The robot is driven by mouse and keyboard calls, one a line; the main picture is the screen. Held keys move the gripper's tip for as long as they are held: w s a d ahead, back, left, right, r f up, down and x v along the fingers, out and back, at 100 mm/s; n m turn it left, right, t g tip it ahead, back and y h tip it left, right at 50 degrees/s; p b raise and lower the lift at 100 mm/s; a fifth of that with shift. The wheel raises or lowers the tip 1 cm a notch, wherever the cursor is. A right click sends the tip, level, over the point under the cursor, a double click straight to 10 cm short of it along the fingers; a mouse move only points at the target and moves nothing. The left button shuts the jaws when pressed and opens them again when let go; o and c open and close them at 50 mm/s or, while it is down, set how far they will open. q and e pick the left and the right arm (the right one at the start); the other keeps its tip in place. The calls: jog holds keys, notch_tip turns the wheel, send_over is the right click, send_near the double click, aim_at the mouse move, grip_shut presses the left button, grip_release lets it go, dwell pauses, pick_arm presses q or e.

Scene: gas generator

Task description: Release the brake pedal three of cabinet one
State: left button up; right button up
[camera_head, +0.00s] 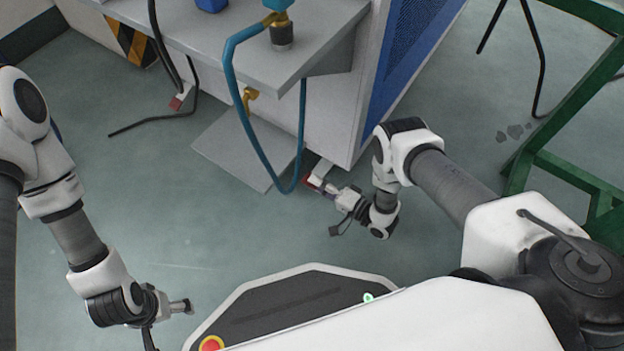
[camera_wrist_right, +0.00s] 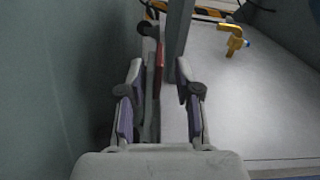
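A red brake pedal (camera_head: 313,181) sits low at the front right corner of the grey cabinet (camera_head: 330,125), close to the floor. My right gripper (camera_head: 325,188) is right at it, reaching in from the right near floor level. In the right wrist view, my right gripper (camera_wrist_right: 160,78) is open, with a finger on each side of the narrow red pedal edge (camera_wrist_right: 159,58). Both fingers look apart from it; contact is hard to judge. My left gripper (camera_head: 184,306) hangs over open floor at the lower left, away from the cabinet; its fingers are too small to read.
Another red pedal (camera_head: 178,101) is at the cabinet's left side. A blue hose (camera_head: 250,135) loops down near the right pedal. A yellow valve (camera_wrist_right: 234,40) shows in the wrist view. A green frame (camera_head: 565,168) stands at the right. The floor between the arms is clear.

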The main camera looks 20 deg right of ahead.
jog(key=v, duration=0.9)
jog(key=shift+s+d, duration=0.25)
jog(key=shift+s, duration=0.05)
jog(key=shift+r, duration=0.1)
